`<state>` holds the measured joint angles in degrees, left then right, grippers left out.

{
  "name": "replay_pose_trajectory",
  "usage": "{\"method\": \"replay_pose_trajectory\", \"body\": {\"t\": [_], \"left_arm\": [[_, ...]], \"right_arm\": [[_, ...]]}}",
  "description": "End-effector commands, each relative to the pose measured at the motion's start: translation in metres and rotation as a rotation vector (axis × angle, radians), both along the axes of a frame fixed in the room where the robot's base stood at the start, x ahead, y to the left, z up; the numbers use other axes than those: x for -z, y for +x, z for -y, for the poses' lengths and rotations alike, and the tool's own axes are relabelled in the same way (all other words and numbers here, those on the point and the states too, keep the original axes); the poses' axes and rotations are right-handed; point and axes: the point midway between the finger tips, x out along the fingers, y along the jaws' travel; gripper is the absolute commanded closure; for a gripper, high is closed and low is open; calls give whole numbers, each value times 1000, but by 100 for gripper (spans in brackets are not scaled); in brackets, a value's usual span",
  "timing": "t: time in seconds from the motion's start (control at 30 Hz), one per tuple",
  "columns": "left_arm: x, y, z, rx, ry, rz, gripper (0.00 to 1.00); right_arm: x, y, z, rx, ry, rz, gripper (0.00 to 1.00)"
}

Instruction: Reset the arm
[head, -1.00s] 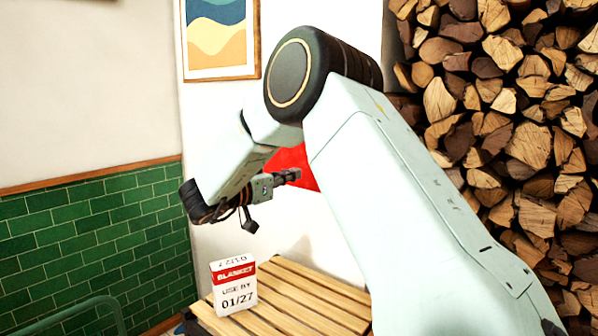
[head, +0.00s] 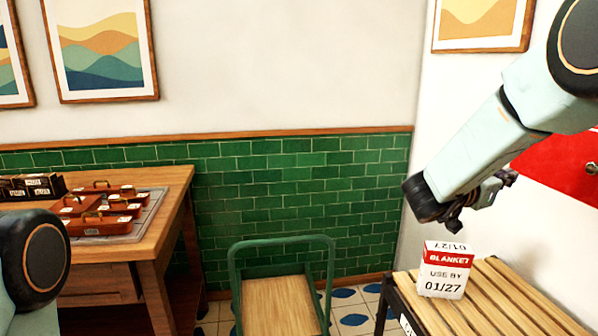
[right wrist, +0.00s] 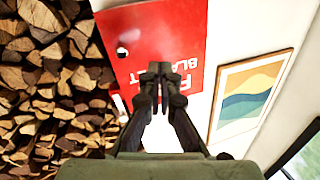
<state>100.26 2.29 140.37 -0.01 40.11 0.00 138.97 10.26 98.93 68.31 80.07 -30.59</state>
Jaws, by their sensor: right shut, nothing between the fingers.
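My right arm comes in from the right in the head view, raised over the slatted bench. My right gripper (head: 506,178) points away to the right, high above the bench and in front of the red panel, partly hidden behind my own wrist. In the right wrist view the right gripper (right wrist: 161,72) has its two dark fingers together, with nothing between them. Only a rounded joint of my left arm shows at the lower left of the head view; the left gripper is out of sight.
A white and red box marked BLANKET (head: 445,272) stands on the slatted wooden bench (head: 500,305). A red panel (right wrist: 150,50) hangs on the wall. A green-framed cart (head: 281,300) stands mid-floor. A wooden table (head: 165,190) with brown cases (head: 100,220) is left. Stacked firewood (right wrist: 45,90) shows.

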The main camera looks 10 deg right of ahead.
Motion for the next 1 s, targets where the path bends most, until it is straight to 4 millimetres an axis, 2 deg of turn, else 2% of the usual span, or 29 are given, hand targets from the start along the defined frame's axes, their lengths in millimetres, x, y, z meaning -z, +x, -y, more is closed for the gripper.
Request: {"method": "replay_pose_trajectory", "body": {"t": [0.1, 0.2, 0.33, 0.47, 0.57, 0.7, 0.83, 1.0], "left_arm": [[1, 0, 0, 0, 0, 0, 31], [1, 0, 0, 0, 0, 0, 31], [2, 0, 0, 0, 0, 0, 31], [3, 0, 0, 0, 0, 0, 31], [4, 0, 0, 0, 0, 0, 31], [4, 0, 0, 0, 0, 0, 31], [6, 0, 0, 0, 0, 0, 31], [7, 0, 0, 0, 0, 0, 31]], "right_arm": [[57, 25, -34, -271, 46, -71, 100], [113, 30, -67, -457, 113, -168, 100], [186, 15, -109, -645, 217, -315, 100], [254, -20, -147, -788, 334, -475, 100], [301, -57, -173, -878, 426, -605, 100], [357, -123, -206, -977, 560, -794, 100], [396, -195, -232, -1048, 682, -978, 100], [428, -292, -255, -1118, 818, -1207, 100]]}}
